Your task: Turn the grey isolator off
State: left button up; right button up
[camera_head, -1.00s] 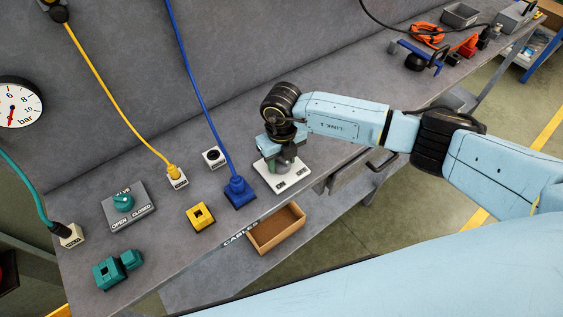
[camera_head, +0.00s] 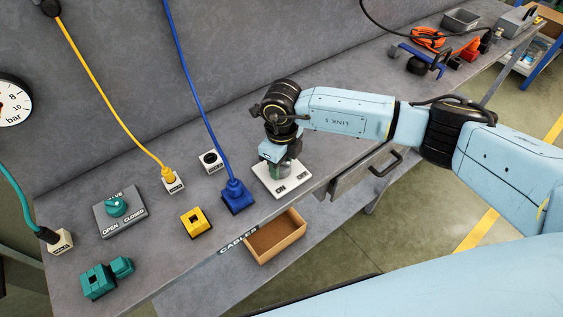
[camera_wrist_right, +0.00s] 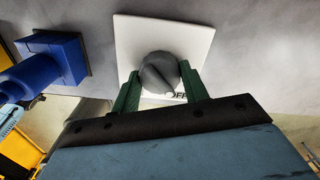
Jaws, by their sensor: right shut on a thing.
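The isolator is a white square plate (camera_head: 296,184) with a round grey knob (camera_wrist_right: 158,73) on the bench. In the right wrist view, the knob sits between the two green fingers of my right gripper (camera_wrist_right: 160,80), which is shut on it. A dark pointer line crosses the knob at a slant. Letters reading "OFF" show partly beside the right finger. In the head view, my right gripper (camera_head: 279,168) comes down over the plate, and the knob is mostly hidden behind it. My left gripper is out of view.
A blue plug (camera_head: 236,194) with its cable stands just left of the plate. Further left are a yellow socket block (camera_head: 194,222), a yellow-cabled plug (camera_head: 173,182), a teal valve knob (camera_head: 117,206) and teal blocks (camera_head: 105,278). A cardboard box (camera_head: 276,238) lies below the bench edge.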

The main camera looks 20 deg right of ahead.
jog(key=o, duration=1)
jog(key=shift+r, duration=0.1)
notch_tip(320, 180, up, 13)
jog(key=shift+r+b, duration=0.15)
jog(key=shift+b, duration=0.3)
